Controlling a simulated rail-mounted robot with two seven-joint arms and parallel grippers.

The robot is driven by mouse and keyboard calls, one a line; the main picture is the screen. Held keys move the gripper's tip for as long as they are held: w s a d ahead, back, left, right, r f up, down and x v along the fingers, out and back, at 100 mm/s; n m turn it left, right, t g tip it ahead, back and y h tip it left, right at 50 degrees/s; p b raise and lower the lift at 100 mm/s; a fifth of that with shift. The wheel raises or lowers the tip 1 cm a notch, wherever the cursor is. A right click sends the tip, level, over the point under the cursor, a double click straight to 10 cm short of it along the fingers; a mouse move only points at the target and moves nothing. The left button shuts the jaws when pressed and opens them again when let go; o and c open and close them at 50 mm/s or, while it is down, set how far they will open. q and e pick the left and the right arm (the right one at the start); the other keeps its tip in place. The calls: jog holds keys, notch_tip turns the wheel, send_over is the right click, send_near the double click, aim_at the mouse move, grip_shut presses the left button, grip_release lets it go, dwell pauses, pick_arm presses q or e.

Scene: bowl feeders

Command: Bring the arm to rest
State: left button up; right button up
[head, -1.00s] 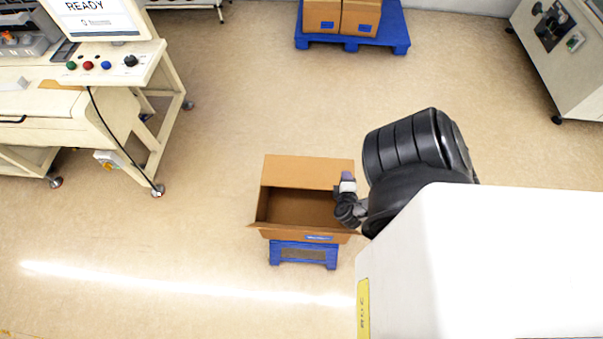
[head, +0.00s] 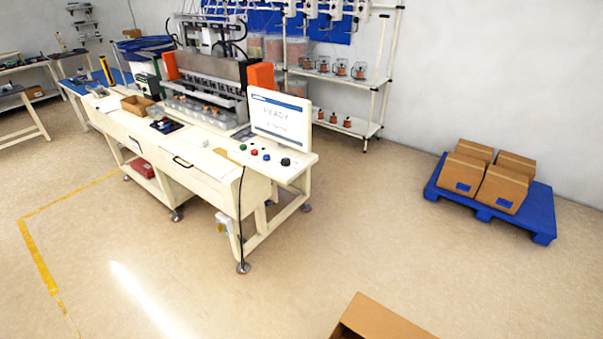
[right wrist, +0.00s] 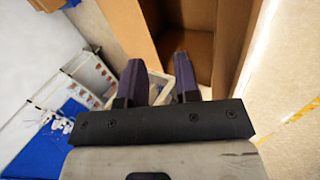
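My right gripper (right wrist: 159,68) shows in the right wrist view. Its two dark purple fingers stand apart with a clear gap and no object is seen gripped between them. An open cardboard box (right wrist: 190,45) lies beyond the fingertips in that view, with its brown walls around a dark inside. In the head view only a corner of the cardboard box (head: 385,318) shows at the bottom edge. Neither arm is in the head view, and my left gripper is not seen.
A cream workbench (head: 215,178) with a machine and a READY screen (head: 280,118) stands at left centre. A blue pallet (head: 540,215) with several closed cartons (head: 502,187) is at the right. A shelf rack (head: 335,85) stands behind. The floor between is clear.

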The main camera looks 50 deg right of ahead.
jog(key=w+a+r+n+t+y, duration=0.3)
jog(key=w+a+r+y, duration=0.45)
jog(key=a+r, duration=0.6)
notch_tip(320, 180, up, 18)
jog(key=p, duration=1.8)
jog(key=shift+d, duration=0.15)
